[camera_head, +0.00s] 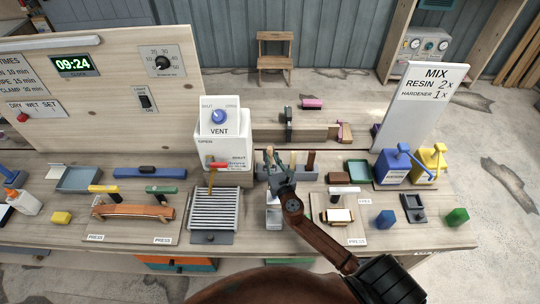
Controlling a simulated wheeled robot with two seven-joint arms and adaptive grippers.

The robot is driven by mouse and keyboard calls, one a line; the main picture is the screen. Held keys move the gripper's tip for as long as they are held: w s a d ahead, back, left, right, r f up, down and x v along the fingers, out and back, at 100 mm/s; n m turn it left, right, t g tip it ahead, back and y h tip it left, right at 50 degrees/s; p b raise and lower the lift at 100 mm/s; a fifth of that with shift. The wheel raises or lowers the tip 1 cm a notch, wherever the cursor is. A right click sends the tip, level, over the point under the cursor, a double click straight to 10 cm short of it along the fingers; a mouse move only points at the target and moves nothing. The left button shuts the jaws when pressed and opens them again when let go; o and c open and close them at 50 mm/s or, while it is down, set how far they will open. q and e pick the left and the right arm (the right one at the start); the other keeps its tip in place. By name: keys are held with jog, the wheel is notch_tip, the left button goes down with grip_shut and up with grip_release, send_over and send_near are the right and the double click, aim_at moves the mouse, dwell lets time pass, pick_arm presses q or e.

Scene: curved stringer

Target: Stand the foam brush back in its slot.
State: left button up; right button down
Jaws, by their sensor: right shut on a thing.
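My right gripper (271,164) reaches in from the lower right. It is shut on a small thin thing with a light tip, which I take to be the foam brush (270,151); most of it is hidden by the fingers. The gripper is at the left part of a grey slotted holder (302,175), where a few brown and dark handles stand upright. I cannot tell whether the brush is inside a slot or above it. My left gripper is not in view.
The white vent box (224,150) stands close left of the gripper, with a ribbed grey panel (216,209) before it. The MIX sign (425,100), blue jug (393,168) and yellow jug (431,161) stand at right. Small blocks and presses crowd the bench.

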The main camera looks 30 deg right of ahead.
jog(key=shift+f+b, duration=1.05)
jog(key=shift+f, duration=0.2)
jog(key=shift+f, duration=0.2)
